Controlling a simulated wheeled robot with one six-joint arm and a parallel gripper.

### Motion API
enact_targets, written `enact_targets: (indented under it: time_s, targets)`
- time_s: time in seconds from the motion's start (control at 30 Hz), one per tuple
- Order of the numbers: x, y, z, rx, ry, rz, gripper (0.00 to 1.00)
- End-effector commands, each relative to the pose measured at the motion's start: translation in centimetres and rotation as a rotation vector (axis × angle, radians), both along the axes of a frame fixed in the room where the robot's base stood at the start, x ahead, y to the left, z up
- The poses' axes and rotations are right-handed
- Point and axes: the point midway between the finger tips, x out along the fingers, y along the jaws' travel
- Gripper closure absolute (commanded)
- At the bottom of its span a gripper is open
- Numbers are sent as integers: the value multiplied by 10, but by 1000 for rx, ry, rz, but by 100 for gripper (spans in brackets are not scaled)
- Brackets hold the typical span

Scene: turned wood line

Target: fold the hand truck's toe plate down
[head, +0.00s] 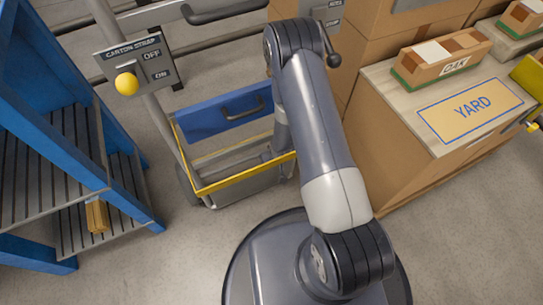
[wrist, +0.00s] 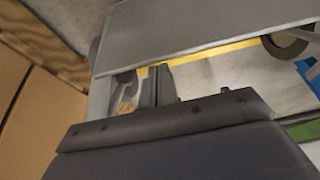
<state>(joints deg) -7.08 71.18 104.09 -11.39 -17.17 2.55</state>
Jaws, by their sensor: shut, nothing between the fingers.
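The hand truck (head: 182,150) stands ahead of my base, with a grey frame and a blue panel (head: 222,117) bearing a dark handle. Low on it is a grey toe plate (head: 245,186) with a yellow edge; its exact tilt is hard to tell. In the wrist view my gripper (wrist: 157,86) is shut and empty, close to grey plate surfaces (wrist: 200,30) and a yellow strip. I cannot tell whether it touches them.
A blue rack (head: 75,150) stands left. A carton-strap switch panel (head: 138,68) with a yellow knob is above the truck's left side. Cardboard boxes, one with a YARD sign (head: 472,108), stand right. Floor is clear in front of the truck.

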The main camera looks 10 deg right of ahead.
Motion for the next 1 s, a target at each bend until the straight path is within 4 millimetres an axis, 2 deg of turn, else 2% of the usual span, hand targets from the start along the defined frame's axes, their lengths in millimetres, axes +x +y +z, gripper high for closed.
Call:
enact_targets:
  time_s: [0.1, 0.3, 0.77, 0.87, 1.0]
  targets:
    - [-24, -7, -8, -2, 11, -2, 100]
    - [-48, -14, -11, -2, 8, -1, 100]
    - [-51, -15, -7, -2, 5, 0, 100]
    - [-50, -15, 3, -2, 4, 0, 100]
    - [-50, -15, 30, -1, 2, 0, 100]
